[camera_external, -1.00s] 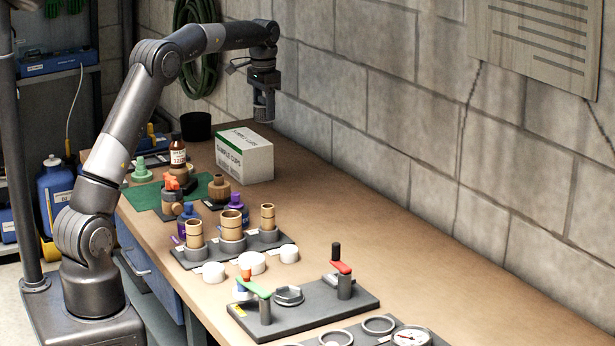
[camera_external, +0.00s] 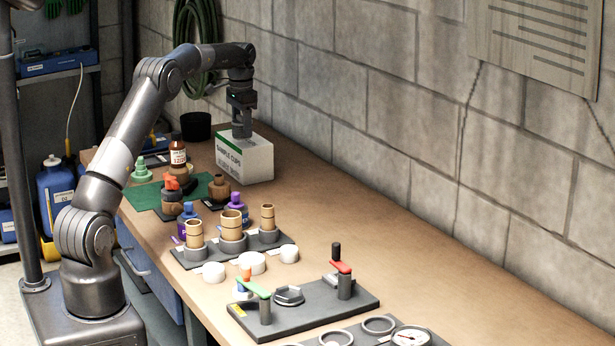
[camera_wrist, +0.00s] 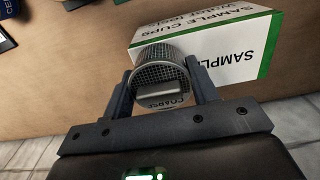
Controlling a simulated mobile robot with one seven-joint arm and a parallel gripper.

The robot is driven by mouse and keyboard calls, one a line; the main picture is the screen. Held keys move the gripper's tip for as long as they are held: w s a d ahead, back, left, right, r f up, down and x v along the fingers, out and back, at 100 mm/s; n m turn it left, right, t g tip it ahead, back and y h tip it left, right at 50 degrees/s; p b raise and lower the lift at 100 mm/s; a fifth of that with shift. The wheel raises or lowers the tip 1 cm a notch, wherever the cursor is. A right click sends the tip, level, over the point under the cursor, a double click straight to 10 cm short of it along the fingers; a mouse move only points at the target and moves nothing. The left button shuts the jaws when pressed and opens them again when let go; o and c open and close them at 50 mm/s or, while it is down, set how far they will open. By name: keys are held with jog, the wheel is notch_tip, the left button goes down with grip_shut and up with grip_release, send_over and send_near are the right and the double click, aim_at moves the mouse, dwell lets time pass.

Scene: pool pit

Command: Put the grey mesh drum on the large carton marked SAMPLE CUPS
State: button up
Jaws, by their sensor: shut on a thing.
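My gripper (camera_external: 242,112) is shut on the grey mesh drum (camera_wrist: 162,72), with one finger on each side of it. The drum's mesh end and part of a label reading COARSE show in the wrist view. In the external view the drum (camera_external: 241,131) is a small grey shape below the fingers, in line with the top of the large carton (camera_external: 258,164) marked SAMPLE CUPS. The white carton with green edging (camera_wrist: 215,35) lies behind and to the right of the drum in the wrist view. I cannot tell whether the drum touches the carton's top.
A black cup (camera_external: 196,126) stands behind the carton to the left. A brown bottle (camera_external: 178,153) and several fittings stand on and around a green mat (camera_external: 146,196) in front. The block wall (camera_external: 330,105) runs close on the right. Bench (camera_external: 320,215) right of the carton is clear.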

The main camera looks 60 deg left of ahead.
jog(key=shift+f, duration=1.05)
jog(key=shift+f, duration=0.15)
jog(key=o, duration=1)
jog(key=shift+c, duration=0.2)
notch_tip(320, 180, up, 12)
jog(key=shift+r, duration=0.15)
jog(key=shift+d, duration=0.1)
